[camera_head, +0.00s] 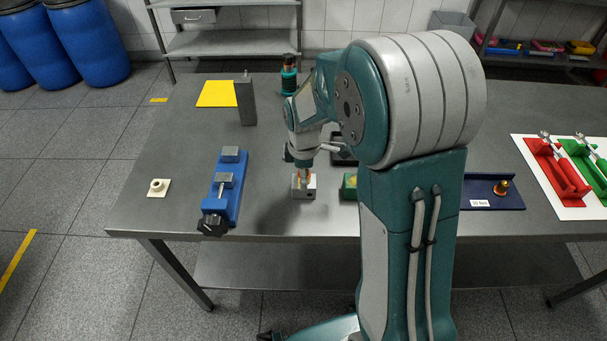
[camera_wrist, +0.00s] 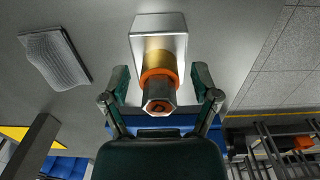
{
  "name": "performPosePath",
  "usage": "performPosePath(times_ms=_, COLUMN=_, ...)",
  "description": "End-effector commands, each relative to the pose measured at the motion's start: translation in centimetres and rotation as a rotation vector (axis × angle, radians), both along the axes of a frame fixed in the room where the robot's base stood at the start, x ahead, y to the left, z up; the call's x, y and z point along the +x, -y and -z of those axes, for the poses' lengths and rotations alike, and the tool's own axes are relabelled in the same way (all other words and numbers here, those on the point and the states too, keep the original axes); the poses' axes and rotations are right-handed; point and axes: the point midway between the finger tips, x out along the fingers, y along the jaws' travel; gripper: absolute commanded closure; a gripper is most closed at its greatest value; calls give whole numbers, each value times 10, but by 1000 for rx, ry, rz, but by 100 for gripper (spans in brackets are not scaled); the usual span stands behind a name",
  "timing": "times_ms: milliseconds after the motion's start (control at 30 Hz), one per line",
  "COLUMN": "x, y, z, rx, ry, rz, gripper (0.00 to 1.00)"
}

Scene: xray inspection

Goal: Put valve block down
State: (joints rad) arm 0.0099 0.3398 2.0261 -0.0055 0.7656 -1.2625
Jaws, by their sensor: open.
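The valve block (camera_head: 304,188) is a small silver block with a brass and orange fitting on top. It appears to rest upright on the grey metal table (camera_head: 270,218), near the front middle. In the wrist view the valve block (camera_wrist: 158,22) has its fitting pointing at the camera, ending in a hexagonal tip. My gripper (camera_head: 303,166) is above the block. In the wrist view my gripper (camera_wrist: 160,82) is open, with one finger on each side of the fitting and visible gaps between. My arm hides part of the table to the right.
A blue clamp fixture (camera_head: 226,188) stands left of the block, and a cream flanged part (camera_head: 158,188) lies farther left. A grey upright block (camera_head: 245,100) stands behind by a yellow square (camera_head: 216,93). A green block (camera_head: 349,187) is close on the right. A blue tray (camera_head: 480,190) lies farther right.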

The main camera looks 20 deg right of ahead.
Motion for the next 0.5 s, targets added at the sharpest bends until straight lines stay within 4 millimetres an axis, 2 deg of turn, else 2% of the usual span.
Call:
performPosePath(times_ms=167, x=1, y=0, z=-25, rx=0, ry=7, rz=0, gripper=21)
performPosePath(times_ms=500, x=0, y=0, z=-95, rx=0, ry=6, rz=0, gripper=21)
